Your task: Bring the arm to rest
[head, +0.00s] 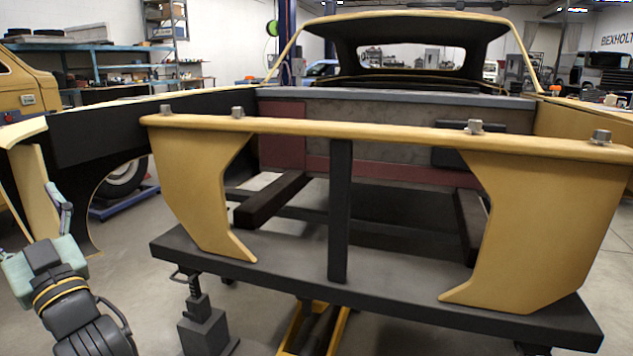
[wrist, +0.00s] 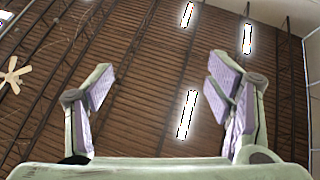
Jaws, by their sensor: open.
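My gripper (wrist: 160,98) is open and empty in the wrist view, its two fingers wide apart with lilac pads facing each other. In the head view my arm stands at the lower left, with the pale gripper body above the dark wrist and a finger (head: 62,195) pointing up. It is in front of the left fender area of a yellow car shell (head: 380,131). From this view I cannot tell the exact gap between them.
The car shell's front bar carries several grey bolts (head: 474,127). A dark stand frame (head: 370,305) on a jack (head: 205,325) fills the centre and right. A blue workbench (head: 95,47) is at the back left.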

